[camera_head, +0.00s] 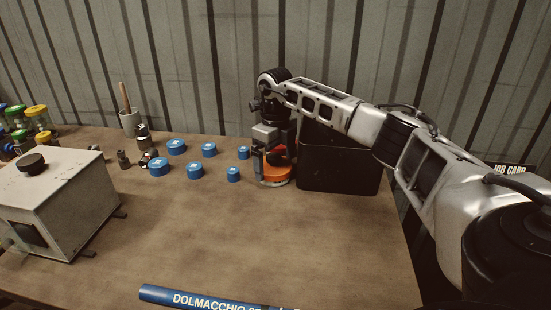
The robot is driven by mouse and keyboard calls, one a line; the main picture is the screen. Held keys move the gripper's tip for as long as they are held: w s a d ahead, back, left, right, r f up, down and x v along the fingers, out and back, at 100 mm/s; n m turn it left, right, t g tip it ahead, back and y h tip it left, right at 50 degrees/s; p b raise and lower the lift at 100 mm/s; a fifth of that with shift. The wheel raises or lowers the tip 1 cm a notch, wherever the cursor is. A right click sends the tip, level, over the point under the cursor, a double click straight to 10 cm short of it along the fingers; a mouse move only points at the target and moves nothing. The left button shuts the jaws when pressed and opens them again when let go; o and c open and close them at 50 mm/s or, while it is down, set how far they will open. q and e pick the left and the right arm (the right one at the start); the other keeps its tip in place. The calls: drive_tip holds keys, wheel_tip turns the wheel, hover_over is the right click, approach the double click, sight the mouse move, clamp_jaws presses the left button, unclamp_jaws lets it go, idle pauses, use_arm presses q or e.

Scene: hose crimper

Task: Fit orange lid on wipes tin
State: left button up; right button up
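The orange lid (274,182) shows low at the back right of the bench, just left of a black bin. My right gripper (272,165) points down right over it, with its fingers in front of and around the orange part. Whether the fingers press on the lid or stand apart from it, I cannot tell. I cannot make out a separate wipes tin; it may be hidden under the lid or behind the gripper. My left gripper is not in view.
The black bin (338,168) stands close right of the gripper. Several blue caps (195,171) lie to its left. A grey box (60,195) stands at left, a cup (130,123) behind. A blue hose (205,299) lies at the front; the middle bench (250,235) is clear.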

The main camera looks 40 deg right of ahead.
sight(275, 157)
wheel_tip(275, 157, up, 13)
drive_tip(key=shift+r, duration=0.15)
idle(0.4)
idle(0.5)
